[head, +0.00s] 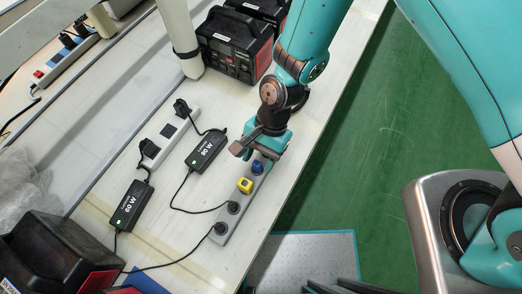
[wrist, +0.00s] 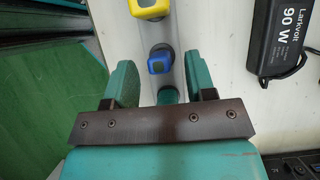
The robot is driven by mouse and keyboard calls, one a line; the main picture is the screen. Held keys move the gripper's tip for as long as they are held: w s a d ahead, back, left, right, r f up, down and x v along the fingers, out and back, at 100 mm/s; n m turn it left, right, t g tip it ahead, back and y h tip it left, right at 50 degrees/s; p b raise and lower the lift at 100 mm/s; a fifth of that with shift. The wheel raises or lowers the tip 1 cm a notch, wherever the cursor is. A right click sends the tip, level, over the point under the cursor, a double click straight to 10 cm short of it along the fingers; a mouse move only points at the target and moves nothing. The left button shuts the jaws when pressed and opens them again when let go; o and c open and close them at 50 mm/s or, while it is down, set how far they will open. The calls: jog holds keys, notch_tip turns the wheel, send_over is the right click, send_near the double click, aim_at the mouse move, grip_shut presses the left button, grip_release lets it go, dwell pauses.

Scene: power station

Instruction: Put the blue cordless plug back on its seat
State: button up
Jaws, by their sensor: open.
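The blue cordless plug (head: 257,168) stands at the grey power strip (head: 221,237), just beyond the yellow plug (head: 245,186). In the wrist view the blue plug (wrist: 160,62) shows against a round dark grey seat, and I cannot tell whether it is fully down in it. My gripper (head: 258,150) is over the strip's far end, close to the blue plug. In the wrist view my gripper (wrist: 162,82) is open and empty, its two teal fingers either side of the strip, with the blue plug near the gap between their tips. A teal round piece (wrist: 168,97) shows between the fingers, partly hidden.
Two black plugs sit in the strip's near end. A 90 W adapter (head: 206,152), a 60 W adapter (head: 132,205) and a second strip (head: 165,139) lie to the left with cables. Power stations (head: 235,45) stand behind and at front left. The bench edge is close on the right.

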jog(key=b+v, duration=0.1)
jog(key=v, duration=1.6)
jog(key=shift+r+b, duration=0.25)
jog(key=shift+b, duration=0.15)
jog(key=s+d+r+n+t, duration=0.2)
jog(key=s+d+r+n, duration=0.2)
jog(key=r, duration=0.4)
jog(key=s+d+r+n+t+y, duration=0.1)
jog(key=s+d+r+n+t, duration=0.2)
jog(key=s+d+r+n, duration=0.2)
notch_tip(320, 180, up, 3)
jog(key=d+n, duration=0.1)
jog(key=n, duration=0.3)
jog(key=shift+s+d+r, duration=0.25)
jog(key=shift+s+d, duration=0.05)
jog(key=shift+d, duration=0.1)
